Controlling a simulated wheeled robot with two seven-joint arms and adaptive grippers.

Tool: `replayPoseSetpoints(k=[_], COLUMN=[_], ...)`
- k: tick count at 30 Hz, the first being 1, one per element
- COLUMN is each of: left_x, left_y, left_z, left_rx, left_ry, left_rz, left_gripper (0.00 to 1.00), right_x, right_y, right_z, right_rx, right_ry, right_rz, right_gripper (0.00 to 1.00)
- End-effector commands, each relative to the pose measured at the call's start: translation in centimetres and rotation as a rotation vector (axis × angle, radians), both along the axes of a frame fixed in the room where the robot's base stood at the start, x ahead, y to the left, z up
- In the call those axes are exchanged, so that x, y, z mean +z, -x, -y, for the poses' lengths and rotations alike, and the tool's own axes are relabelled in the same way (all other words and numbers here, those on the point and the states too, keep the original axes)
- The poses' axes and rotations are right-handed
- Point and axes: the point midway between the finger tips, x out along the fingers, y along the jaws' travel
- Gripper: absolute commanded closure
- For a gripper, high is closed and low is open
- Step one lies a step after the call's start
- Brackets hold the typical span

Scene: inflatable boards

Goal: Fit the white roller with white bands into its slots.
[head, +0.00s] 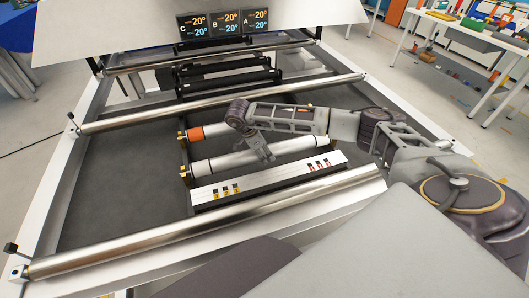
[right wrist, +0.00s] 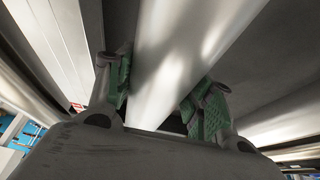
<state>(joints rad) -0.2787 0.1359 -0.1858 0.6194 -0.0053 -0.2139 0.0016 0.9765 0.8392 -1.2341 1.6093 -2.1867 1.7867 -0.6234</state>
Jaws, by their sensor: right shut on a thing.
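The white roller (head: 220,163) lies across the machine behind the printed white bar, in the head view. Its white bands do not stand out from its body at this size. My right gripper (head: 267,156) reaches down from above and is shut on the roller near its middle. In the right wrist view the roller (right wrist: 175,60) runs between the two green-padded fingers (right wrist: 163,100). The roller's left end is close to a small yellow-and-dark holder (head: 184,171); I cannot tell whether it is seated there. My left gripper is not in view.
The printed white bar (head: 265,178) and a large steel roller (head: 215,227) are in front. Another steel roller (head: 160,111) and several black bars are behind. The grey bed (head: 115,195) at left is clear.

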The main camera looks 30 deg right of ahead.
Motion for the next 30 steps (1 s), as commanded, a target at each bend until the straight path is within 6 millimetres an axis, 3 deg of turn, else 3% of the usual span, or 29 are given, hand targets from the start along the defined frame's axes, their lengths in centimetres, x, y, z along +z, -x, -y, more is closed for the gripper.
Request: replayPoseSetpoints(k=[5,6,11,22,30], left_x=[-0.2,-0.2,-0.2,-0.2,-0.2], left_y=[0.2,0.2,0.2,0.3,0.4], left_z=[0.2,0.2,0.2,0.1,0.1], left_rx=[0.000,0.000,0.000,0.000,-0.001], left_ry=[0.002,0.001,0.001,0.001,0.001], left_rz=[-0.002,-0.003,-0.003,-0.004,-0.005], left_gripper=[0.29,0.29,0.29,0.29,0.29], right_x=[-0.2,-0.2,-0.2,-0.3,0.7], right_y=[-0.1,-0.1,-0.1,0.1,-0.1], right_z=[0.0,0.0,0.0,0.0,-0.4], right_rx=[0.000,0.000,-0.001,0.000,0.001], right_ry=[0.001,0.001,0.000,0.000,0.000], right_rz=[0.002,0.002,0.001,-0.002,0.000], right_gripper=[0.99,0.45,0.24,0.22,0.22])
